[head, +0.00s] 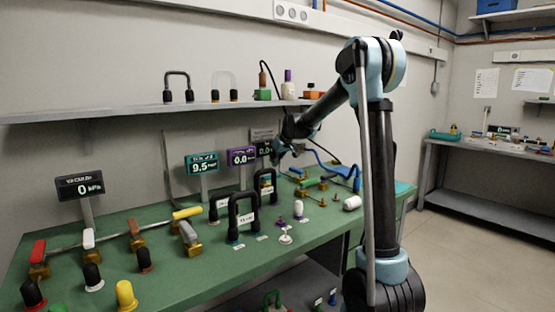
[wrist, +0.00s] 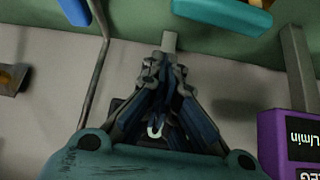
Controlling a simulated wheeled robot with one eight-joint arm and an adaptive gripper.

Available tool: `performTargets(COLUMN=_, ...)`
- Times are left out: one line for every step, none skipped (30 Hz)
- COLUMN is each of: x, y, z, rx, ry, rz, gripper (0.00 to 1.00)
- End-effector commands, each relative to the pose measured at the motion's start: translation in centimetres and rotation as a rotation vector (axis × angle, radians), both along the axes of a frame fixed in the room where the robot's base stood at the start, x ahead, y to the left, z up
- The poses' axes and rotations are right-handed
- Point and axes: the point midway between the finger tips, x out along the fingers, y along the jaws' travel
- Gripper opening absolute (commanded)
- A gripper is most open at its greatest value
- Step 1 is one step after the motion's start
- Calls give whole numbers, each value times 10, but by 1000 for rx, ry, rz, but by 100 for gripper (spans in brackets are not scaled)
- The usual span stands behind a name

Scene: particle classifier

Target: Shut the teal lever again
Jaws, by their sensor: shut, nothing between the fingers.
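A teal bar-like handle (wrist: 225,14) shows at the top of the wrist view, cut off by the frame edge, with a yellow-orange part at its upper right. It looks like the teal lever, but its full position cannot be told. I cannot make it out surely in the head view, where my arm and gripper (head: 278,148) are near that part of the bench. In the wrist view my gripper (wrist: 167,60) is shut and empty, its fingers together below and left of the teal handle, apart from it in the picture.
A purple display (wrist: 285,145) stands at the right of the wrist view; it also shows in the head view (head: 241,157). A teal display (head: 202,163) is beside it. The green bench (head: 190,280) holds several levers, black arches and knobs. A shelf (head: 130,112) runs above.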

Motion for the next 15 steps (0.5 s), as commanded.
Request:
performTargets(x=4, y=3, z=-6, rx=0, ry=0, rz=0, gripper=0)
performTargets(x=6, y=4, z=-9, rx=0, ry=0, rz=0, gripper=0)
performTargets(x=8, y=6, z=-13, rx=0, ry=0, rz=0, gripper=0)
performTargets(x=10, y=7, z=-15, rx=0, ry=0, rz=0, gripper=0)
performTargets(x=11, y=9, z=-18, rx=-1, ry=0, rz=1, gripper=0)
performTargets(x=14, y=10, z=-21, rx=-1, ry=0, rz=1, gripper=0)
performTargets(x=15, y=11, z=-24, rx=-1, ry=0, rz=1, gripper=0)
performTargets(x=16, y=12, z=-26, rx=-1, ry=0, rz=1, gripper=0)
performTargets(x=18, y=14, z=-29, rx=-1, ry=0, rz=1, gripper=0)
performTargets(x=20, y=15, z=-31, rx=-1, ry=0, rz=1, gripper=0)
performTargets(x=15, y=11, z=-30, rx=0, ry=0, rz=0, gripper=0)
performTargets(x=11, y=8, z=-29, rx=0, ry=0, rz=0, gripper=0)
performTargets(x=9, y=6, z=-30, rx=0, ry=0, rz=0, gripper=0)
performTargets(x=6, y=5, z=-30, rx=1, ry=0, rz=-1, gripper=0)
performTargets(x=3, y=2, z=-30, rx=1, ry=0, rz=-1, gripper=0)
